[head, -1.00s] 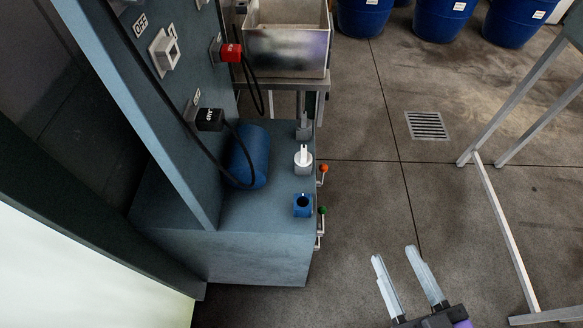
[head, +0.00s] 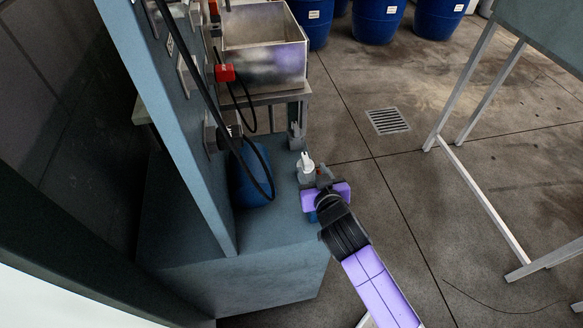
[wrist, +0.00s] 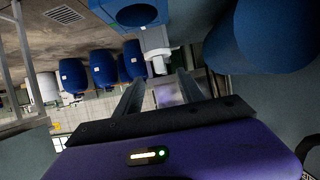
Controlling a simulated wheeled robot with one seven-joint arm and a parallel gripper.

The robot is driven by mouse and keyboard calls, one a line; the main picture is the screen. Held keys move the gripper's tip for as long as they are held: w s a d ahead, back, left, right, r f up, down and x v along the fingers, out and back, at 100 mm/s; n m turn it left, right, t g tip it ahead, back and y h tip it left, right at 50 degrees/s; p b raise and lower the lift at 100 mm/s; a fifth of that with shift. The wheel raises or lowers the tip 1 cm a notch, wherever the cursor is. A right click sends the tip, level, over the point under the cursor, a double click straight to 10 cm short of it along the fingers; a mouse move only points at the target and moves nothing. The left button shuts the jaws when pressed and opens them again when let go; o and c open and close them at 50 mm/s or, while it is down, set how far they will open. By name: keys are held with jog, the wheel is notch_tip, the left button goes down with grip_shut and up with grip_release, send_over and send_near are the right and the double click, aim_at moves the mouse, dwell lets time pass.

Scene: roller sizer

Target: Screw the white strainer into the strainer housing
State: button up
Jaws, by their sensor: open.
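The white strainer (head: 306,172) stands upright on the blue-grey ledge in the head view, with its narrow stem up. It also shows in the wrist view (wrist: 158,62). The blue strainer housing (head: 311,216) is mostly hidden behind my gripper in the head view; its round dark opening shows at the top of the wrist view (wrist: 137,15). My gripper (wrist: 161,77) is open, its two fingers pointing toward the strainer. The strainer appears just beyond or between the fingertips; I cannot tell which. The fingers look empty.
A blue cylinder (head: 250,172) and hanging black cables are left of the strainer, against the machine panel. A grey bracket (head: 296,137) stands behind the strainer. A metal bin (head: 265,50) is farther back. Open floor lies right of the ledge (head: 265,240).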

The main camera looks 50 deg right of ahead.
aim_at(308, 165)
jog(key=x, duration=0.3)
jog(key=shift+w+p, duration=0.2)
jog(key=shift+p, duration=0.1)
jog(key=shift+p+x, duration=0.5)
jog(key=shift+x, duration=1.7)
jog(key=shift+s+f, duration=0.15)
grip_shut()
